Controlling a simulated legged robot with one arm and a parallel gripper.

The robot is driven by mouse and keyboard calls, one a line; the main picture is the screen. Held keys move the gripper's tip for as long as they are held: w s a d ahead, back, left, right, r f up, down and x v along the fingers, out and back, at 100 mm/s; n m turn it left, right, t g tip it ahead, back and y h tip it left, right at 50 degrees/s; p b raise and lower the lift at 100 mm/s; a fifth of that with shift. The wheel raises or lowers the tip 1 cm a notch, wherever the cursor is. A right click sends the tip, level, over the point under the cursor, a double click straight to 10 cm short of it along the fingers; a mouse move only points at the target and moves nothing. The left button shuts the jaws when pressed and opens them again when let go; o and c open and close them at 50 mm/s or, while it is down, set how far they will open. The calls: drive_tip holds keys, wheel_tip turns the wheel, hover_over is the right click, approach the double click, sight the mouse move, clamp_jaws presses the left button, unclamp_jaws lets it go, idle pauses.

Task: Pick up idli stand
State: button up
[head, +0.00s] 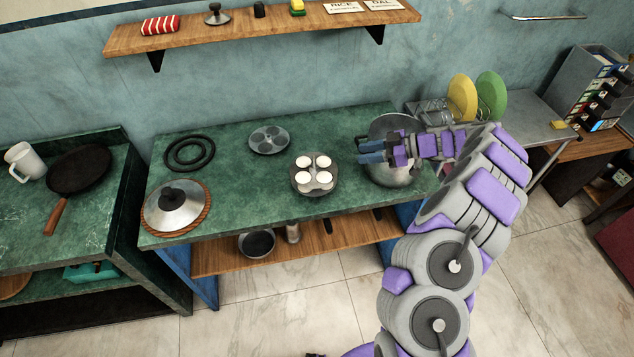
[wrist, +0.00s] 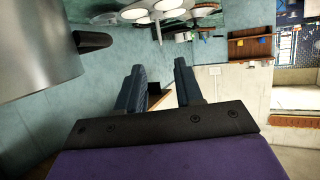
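The idli stand (head: 315,188) is a round metal tray with several white idlis, on the green counter right of its middle. It also shows at the top edge of the wrist view (wrist: 150,14), cut off by the frame. A similar empty metal plate (head: 269,140) with round hollows lies behind it to the left. My gripper (head: 372,152) is just right of the stand, in front of a steel pot, pointing left. In the wrist view its two blue fingers (wrist: 160,85) are apart with nothing between them. It does not touch the stand.
The steel pot (head: 393,176) stands partly hidden behind my arm; a grey cylinder with a black handle (wrist: 40,45) is close at left in the wrist view. A dish rack (head: 432,108) stands at right.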

drive_tip(key=b+x, duration=0.1)
drive_tip(key=x, duration=0.9)
drive_tip(key=shift+a+f, duration=0.2)
drive_tip(key=shift+a, duration=0.15)
drive_tip(key=b+x, duration=0.1)
drive_tip(key=x, duration=0.5)
drive_tip(key=shift+w+a+r, duration=0.15)
drive_tip(key=shift+w+r, duration=0.05)
drive_tip(key=shift+c, duration=0.4)
clamp_jaws()
